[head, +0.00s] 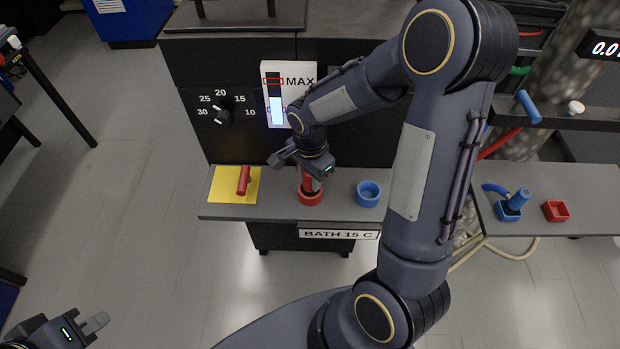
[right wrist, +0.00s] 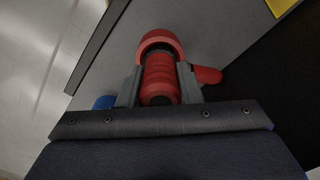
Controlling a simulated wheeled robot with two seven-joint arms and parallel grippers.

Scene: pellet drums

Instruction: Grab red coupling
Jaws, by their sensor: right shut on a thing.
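The red coupling (right wrist: 160,80) is a ribbed red cylinder with a red piece sticking out to its right in the right wrist view. My right gripper (right wrist: 160,92) is shut on it, one grey finger on each side. In the head view the red coupling (head: 308,181) is upright at a red ring holder (head: 311,198) on the grey shelf, partly hidden by my right gripper. The red ring holder (right wrist: 160,40) also shows at the coupling's far end. I cannot tell whether the coupling is fully seated. My left gripper (head: 96,323) is low at the left, away from the shelf.
A red handle-like piece (head: 244,180) lies on a yellow pad (head: 222,186) at left. An empty blue ring holder (head: 368,194) stands to the right. A side shelf holds a blue coupling (head: 516,199) and a red square holder (head: 556,211). A dial (head: 222,115) and gauge (head: 276,100) are behind.

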